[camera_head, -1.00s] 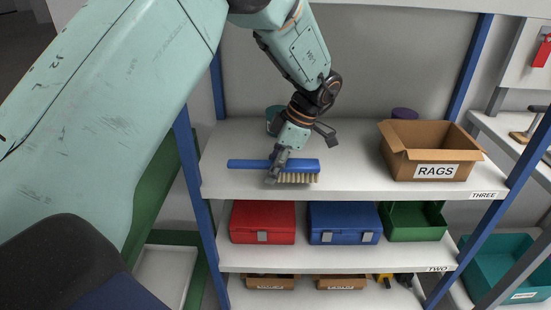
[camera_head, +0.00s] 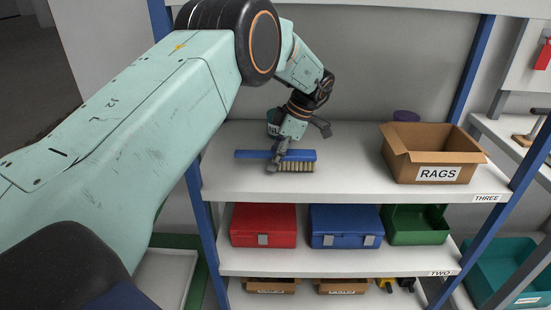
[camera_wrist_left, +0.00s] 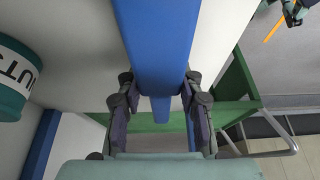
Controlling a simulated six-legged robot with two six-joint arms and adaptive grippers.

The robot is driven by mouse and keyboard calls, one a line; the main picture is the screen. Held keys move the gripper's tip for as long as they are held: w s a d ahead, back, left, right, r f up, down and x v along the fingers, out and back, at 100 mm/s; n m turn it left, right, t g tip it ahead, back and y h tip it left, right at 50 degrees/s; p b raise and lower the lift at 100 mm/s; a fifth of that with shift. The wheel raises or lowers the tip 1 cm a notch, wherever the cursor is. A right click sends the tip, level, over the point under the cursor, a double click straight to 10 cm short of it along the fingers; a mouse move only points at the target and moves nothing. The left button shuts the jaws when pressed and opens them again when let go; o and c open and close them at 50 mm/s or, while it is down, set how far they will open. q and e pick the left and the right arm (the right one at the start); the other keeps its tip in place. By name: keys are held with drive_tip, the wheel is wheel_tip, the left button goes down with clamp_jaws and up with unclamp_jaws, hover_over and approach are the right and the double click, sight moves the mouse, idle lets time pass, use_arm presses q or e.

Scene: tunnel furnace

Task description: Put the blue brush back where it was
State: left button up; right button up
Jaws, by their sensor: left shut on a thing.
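The blue brush (camera_head: 299,155) with pale bristles is over the left part of the top shelf, labelled THREE (camera_head: 350,172). Its handle lies level across the picture, bristles down at the right end. I cannot tell whether the bristles touch the shelf. My left gripper (camera_head: 277,163) is shut on the handle, left of the bristles. In the left wrist view the blue handle (camera_wrist_left: 157,45) runs between the two fingers (camera_wrist_left: 159,112). My right gripper is not in view.
A teal tin (camera_wrist_left: 12,85) lettered "UTS" is close by; in the head view the arm partly hides it. Free shelf lies between brush and box. Red (camera_head: 263,220) and blue cases (camera_head: 345,221) sit below.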

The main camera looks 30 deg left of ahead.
use_arm(q)
drive_tip(key=shift+f, duration=0.35)
drive_tip(key=shift+r, duration=0.15)
drive_tip(key=shift+f, duration=0.2)
drive_tip(key=o, duration=0.9)
drive_tip(key=shift+f, duration=0.15)
drive_tip(key=o, duration=0.3)
drive_tip(key=shift+o, duration=0.2)
